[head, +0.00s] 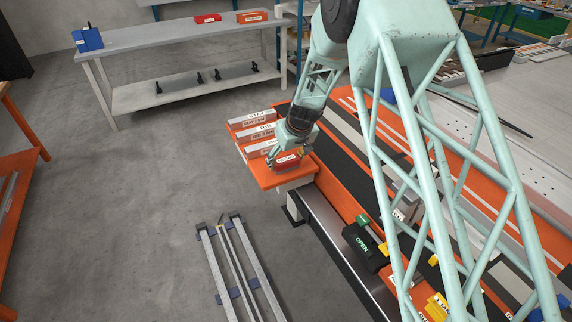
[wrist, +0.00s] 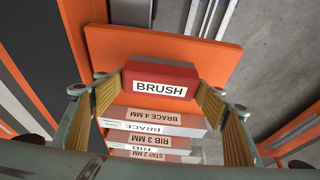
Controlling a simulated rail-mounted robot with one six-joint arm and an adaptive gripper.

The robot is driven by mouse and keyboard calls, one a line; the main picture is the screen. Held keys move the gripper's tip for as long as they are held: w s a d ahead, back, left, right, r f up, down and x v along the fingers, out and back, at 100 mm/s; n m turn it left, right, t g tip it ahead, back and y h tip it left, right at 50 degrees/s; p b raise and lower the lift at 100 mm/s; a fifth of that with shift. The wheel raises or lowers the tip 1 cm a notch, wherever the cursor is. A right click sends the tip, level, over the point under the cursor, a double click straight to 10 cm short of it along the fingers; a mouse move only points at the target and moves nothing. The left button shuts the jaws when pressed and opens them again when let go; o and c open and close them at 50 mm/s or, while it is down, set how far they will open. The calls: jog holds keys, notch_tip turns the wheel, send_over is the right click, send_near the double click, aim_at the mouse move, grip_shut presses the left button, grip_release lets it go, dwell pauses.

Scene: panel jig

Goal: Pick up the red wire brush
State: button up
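The red wire brush shows as a red block with a white BRUSH label (wrist: 160,87) in the wrist view. It sits on the orange board (wrist: 215,57), near the labelled holders. In the head view the red block (head: 287,159) is at the orange board's near end, partly covered by my gripper (head: 287,165). In the wrist view my gripper (wrist: 160,90) has its two yellow-padded fingers spread wide, one at each end of the block. The fingertips are close to the block's ends; whether they touch it is hard to see.
Several labelled holders, among them BRACE 4 MM (wrist: 155,116) and RIB 3 MM (wrist: 150,142), stand beside the brush. A black OPEN box (head: 366,245) is on the jig. A grey bench (head: 180,38) stands behind. Metal rails (head: 238,265) lie on the floor.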

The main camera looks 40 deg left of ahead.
aim_at(284, 157)
jog(key=c, duration=0.4)
jog(key=shift+r, duration=0.2)
jog(key=shift+r+p, duration=0.35)
jog(key=shift+r, duration=1.3)
jog(key=s+d+b, duration=0.1)
jog(key=s+d, duration=0.2)
jog(key=d, duration=0.1)
jog(key=s+d+r+b, duration=0.1)
jog(key=s+d, duration=0.3)
jog(key=s+d+b, duration=0.1)
jog(key=s+d, duration=0.2)
jog(key=d, duration=0.1)
jog(key=shift+s+r, duration=0.15)
jog(key=shift+s, duration=0.2)
jog(key=shift+o, duration=0.8)
jog(key=shift+w+r, duration=0.1)
jog(key=shift+r, duration=0.05)
jog(key=shift+c, duration=0.4)
